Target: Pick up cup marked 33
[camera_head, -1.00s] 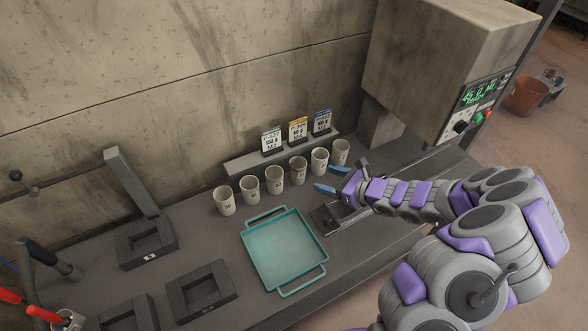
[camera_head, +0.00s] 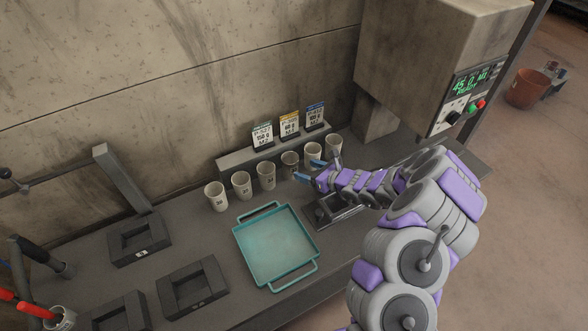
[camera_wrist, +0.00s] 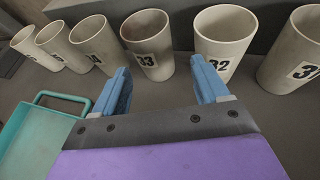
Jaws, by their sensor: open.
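The cup marked 33 (camera_wrist: 150,42) is a pale upright cup with a black-on-white label, centred ahead in the wrist view. In the head view it is the fourth cup from the left (camera_head: 290,163), its label hard to read. My gripper (camera_wrist: 162,80) is open and empty, its blue fingers pointing at the row. The left fingertip is low in front of cup 33's left side; the right one is in front of the cup marked 32 (camera_wrist: 223,40). In the head view my gripper (camera_head: 309,171) is just right of and in front of cup 33, with no contact visible.
Cup 34 (camera_wrist: 97,45) stands left of cup 33, cup 31 (camera_wrist: 293,50) at the far right. A teal tray (camera_head: 275,247) lies in front of the row. A ledge with sign cards (camera_head: 289,125) runs behind. A machine (camera_head: 425,60) stands at the right.

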